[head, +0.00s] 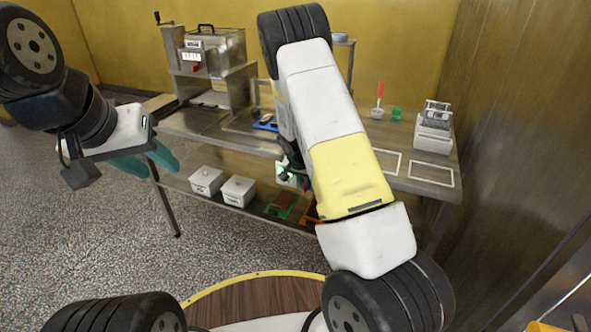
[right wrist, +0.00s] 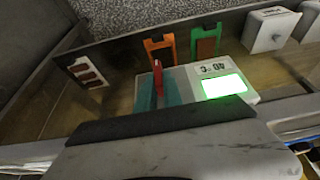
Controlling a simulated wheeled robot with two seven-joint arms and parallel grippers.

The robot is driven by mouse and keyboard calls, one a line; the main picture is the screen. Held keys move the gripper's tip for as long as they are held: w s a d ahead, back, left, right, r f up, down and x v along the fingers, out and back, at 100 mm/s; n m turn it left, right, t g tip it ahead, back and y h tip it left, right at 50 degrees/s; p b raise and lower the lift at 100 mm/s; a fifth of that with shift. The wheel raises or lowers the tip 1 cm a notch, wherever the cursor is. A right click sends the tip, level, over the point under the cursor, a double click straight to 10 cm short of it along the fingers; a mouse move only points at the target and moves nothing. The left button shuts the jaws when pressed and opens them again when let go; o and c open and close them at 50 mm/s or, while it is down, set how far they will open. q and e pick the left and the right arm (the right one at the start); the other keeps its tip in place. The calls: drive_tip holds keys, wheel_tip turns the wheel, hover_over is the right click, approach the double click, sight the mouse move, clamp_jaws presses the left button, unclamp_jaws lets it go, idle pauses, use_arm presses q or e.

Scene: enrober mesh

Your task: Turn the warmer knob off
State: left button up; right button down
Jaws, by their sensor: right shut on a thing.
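The warmer (right wrist: 195,80) is a pale box on the lower shelf with a lit green display (right wrist: 223,86) and an upside-down "40 °C" label. Its red knob (right wrist: 157,72) stands up between the teal fingers of my right gripper (right wrist: 159,92), which is shut on it. In the head view my right arm covers most of the warmer; only a small part (head: 284,171) shows beside the arm. My left gripper (head: 150,162) is at the left with its teal fingers apart and nothing between them, in front of the table's left end.
White lidded boxes (head: 207,180) and green (head: 282,205) and orange frames (right wrist: 160,50) share the lower shelf. The steel table (head: 200,125) above carries a machine (head: 208,55), a blue item (head: 265,122), a green cup (head: 396,114) and a white device (head: 433,135). A wall stands close at right.

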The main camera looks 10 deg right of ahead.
drive_tip(key=shift+w+a+h, duration=0.1)
drive_tip(key=shift+w+h, duration=0.1)
drive_tip(key=shift+h, duration=0.1)
drive_tip(key=shift+w+a+f+n+g+h, duration=0.25)
drive_tip(key=shift+n+g+h, duration=0.7)
drive_tip(key=shift+h, duration=1.4)
drive_tip(key=shift+w+a+f+n+g+h, duration=0.15)
drive_tip(key=shift+f+n+g+h, duration=0.3)
drive_tip(key=shift+g+h, duration=1.45)
drive_tip(key=shift+w+a+f+n+g+h, duration=0.1)
drive_tip(key=shift+a+f+n+g+h, duration=0.45)
drive_tip(key=shift+h, duration=2.3)
drive_tip(key=shift+d+r+n+h, duration=0.25)
drive_tip(key=shift+r+n+h, duration=0.05)
drive_tip(key=shift+r+n, duration=0.05)
drive_tip(key=c, duration=1.5)
unclamp_jaws()
drive_tip(key=shift+f, duration=0.1)
